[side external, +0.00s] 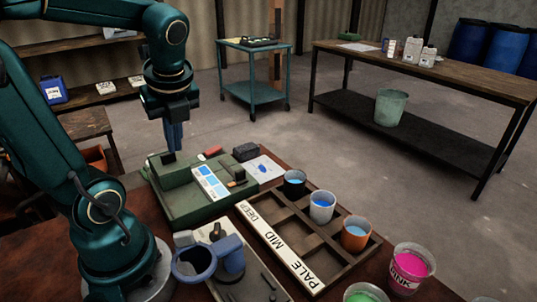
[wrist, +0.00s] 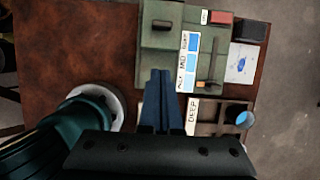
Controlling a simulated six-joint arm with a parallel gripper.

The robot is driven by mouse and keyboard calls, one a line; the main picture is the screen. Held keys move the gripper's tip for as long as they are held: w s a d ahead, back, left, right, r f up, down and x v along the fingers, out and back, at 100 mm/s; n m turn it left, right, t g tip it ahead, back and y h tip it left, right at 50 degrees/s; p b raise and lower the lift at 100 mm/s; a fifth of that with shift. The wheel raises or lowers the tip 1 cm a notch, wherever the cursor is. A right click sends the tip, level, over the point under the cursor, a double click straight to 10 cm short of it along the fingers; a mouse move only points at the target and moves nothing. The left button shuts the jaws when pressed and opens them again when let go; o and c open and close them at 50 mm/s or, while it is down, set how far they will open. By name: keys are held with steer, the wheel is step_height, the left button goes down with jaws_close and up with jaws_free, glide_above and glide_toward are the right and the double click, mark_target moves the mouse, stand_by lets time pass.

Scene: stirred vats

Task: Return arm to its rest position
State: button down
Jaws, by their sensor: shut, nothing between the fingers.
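My gripper (side external: 174,137) hangs pointing down above the far left end of the green device (side external: 200,208) in the side view. Its blue fingers are together with nothing between them. I cannot tell the exact gap between the fingertips and the device.
A wooden tray (side external: 290,269) labelled PALE, MID, DEEP holds a dark cup (side external: 294,184), a white cup (side external: 322,207) and an orange cup (side external: 356,234) on its right side. The air above the table is open.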

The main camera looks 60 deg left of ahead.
steer(key=w+d+n+t+h, duration=0.1)
steer(key=d+n+t+h, duration=0.3)
steer(key=d+n, duration=1)
steer(key=n+t, duration=0.1)
steer(key=n, duration=0.3)
steer(key=shift+d+t, duration=0.3)
steer(key=shift+d, duration=0.1)
